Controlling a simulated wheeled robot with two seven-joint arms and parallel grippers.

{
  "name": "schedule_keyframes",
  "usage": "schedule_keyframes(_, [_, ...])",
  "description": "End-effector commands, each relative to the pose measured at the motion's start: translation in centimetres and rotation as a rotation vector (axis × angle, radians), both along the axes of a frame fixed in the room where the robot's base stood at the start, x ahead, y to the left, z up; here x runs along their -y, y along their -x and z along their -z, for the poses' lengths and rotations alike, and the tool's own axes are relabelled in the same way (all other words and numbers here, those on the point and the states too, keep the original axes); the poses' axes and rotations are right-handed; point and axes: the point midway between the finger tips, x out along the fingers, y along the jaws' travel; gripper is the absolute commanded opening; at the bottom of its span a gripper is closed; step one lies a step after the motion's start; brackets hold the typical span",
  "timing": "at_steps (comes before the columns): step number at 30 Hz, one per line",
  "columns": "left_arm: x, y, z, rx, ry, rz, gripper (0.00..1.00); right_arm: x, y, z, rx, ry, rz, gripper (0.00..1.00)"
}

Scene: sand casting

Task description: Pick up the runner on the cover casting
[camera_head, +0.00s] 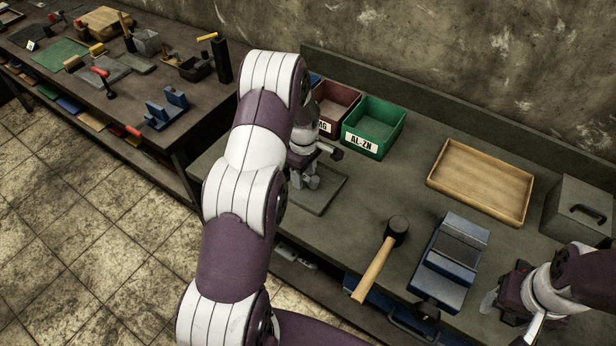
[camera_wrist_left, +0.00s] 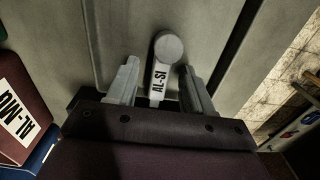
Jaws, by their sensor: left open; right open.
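A small grey metal piece with a round end and an AL-SI label (camera_wrist_left: 168,48), seemingly the runner, shows in the left wrist view. My left gripper (camera_wrist_left: 160,84) is open there, with one finger on each side of it; I cannot tell whether they touch it. In the head view my left gripper (camera_head: 305,181) is over a flat grey plate (camera_head: 325,194), and the arm hides much of this spot. I cannot make out the cover casting clearly. My right gripper (camera_head: 510,314) is open and empty at the lower right, beside the blue vise.
A green AL-ZN bin (camera_head: 386,113) and a dark red bin (camera_head: 345,95) stand behind my left gripper. A mallet (camera_head: 380,262), a blue vise (camera_head: 450,262), a wooden tray (camera_head: 512,178) and a grey lidded box (camera_head: 578,212) are to the right.

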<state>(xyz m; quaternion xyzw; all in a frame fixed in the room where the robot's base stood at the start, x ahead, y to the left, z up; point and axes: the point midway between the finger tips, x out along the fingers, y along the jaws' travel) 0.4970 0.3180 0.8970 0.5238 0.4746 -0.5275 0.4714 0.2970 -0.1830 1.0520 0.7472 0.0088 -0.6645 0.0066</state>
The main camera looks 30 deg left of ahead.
Motion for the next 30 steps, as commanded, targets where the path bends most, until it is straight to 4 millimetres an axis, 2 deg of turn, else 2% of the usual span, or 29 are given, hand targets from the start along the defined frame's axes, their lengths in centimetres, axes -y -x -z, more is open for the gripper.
schedule_keyframes(3, [0.0,0.0,0.0,0.001,0.000,0.000,0.51,0.0,0.0,0.1,0.000,0.000,0.000,0.56])
schedule_keyframes(5, [0.0,0.0,0.0,0.001,0.000,0.000,0.35,0.0,0.0,0.1,0.000,0.000,0.000,0.56])
schedule_keyframes(6, [0.0,0.0,0.0,0.001,0.000,0.000,0.22,0.0,0.0,0.1,0.000,0.000,0.000,0.56])
schedule_keyframes(8, [0.0,0.0,0.0,0.001,0.000,0.000,0.02,0.0,0.0,0.1,0.000,0.000,0.000,0.56])
schedule_keyframes(9, [0.0,0.0,0.0,0.001,0.000,0.000,0.00,0.0,0.0,0.1,0.000,0.000,0.000,0.56])
schedule_keyframes(20, [0.0,-0.1,-0.5,0.004,-0.002,0.000,0.00,0.0,0.0,0.3,0.000,0.000,0.000,0.56])
schedule_keyframes(23, [-0.1,-0.1,-1.6,0.005,-0.001,0.000,0.00,0.0,0.0,0.6,0.000,0.000,0.000,0.56])
schedule_keyframes(27, [-0.1,-0.1,-4.0,0.006,-0.001,0.000,0.00,0.0,0.0,1.3,0.000,0.000,0.000,0.56])
schedule_keyframes(30, [2.1,0.3,-5.2,0.004,-0.001,0.005,0.00,0.0,0.0,1.8,0.000,0.000,0.000,0.56])
